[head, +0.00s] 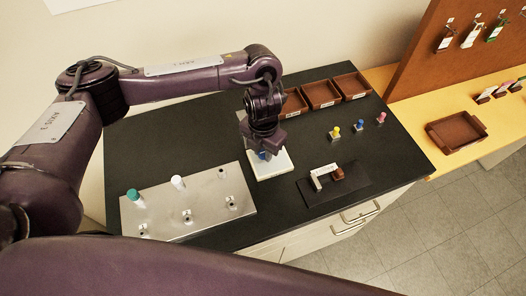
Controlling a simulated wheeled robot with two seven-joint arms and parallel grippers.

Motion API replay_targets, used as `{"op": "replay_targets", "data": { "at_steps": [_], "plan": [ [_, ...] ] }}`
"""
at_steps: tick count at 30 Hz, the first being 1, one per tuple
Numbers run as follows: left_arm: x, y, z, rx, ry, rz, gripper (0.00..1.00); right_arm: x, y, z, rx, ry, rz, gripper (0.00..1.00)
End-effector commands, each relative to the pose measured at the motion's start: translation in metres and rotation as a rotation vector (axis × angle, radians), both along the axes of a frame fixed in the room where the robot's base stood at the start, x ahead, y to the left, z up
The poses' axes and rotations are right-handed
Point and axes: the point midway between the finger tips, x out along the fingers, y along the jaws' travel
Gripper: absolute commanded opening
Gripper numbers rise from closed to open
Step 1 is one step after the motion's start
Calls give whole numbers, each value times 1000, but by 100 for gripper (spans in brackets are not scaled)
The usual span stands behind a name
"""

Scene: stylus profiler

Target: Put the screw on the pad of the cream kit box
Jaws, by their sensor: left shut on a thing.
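The cream kit box (283,167) is a pale, square, shallow box on the black bench top near the middle. My left gripper (264,152) points down over its back part. It is shut on a small blue thing (262,156), which I take to be the screw; the fingers hide most of it. I cannot tell whether it touches the pad, which is also mostly hidden. My right gripper is not in view.
A metal plate (205,205) with holes and teal and white capped pieces lies left. A dark mat (318,196) with a small white and brown device lies right. Brown trays (321,94) stand behind. Small yellow, blue and pink pieces stand right on clear bench.

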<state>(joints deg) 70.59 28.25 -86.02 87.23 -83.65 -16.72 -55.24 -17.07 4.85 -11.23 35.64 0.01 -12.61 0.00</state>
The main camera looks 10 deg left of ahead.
Motion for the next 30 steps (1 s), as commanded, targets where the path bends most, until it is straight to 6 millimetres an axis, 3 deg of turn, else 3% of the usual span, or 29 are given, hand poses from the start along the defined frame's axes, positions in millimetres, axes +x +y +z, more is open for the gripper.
{"op": "replay_targets", "data": {
  "at_steps": [3,15,16,20,30],
  "plan": [
    [0,0,-10,-1,1,1,0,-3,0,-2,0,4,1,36],
    [0,0,-16,0,0,0,0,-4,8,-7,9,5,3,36],
    [0,0,-14,1,0,0,27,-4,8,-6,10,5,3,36],
    [0,0,-14,1,0,1,44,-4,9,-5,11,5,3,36],
    [0,0,-11,1,0,1,45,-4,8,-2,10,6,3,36]
  ]
}}
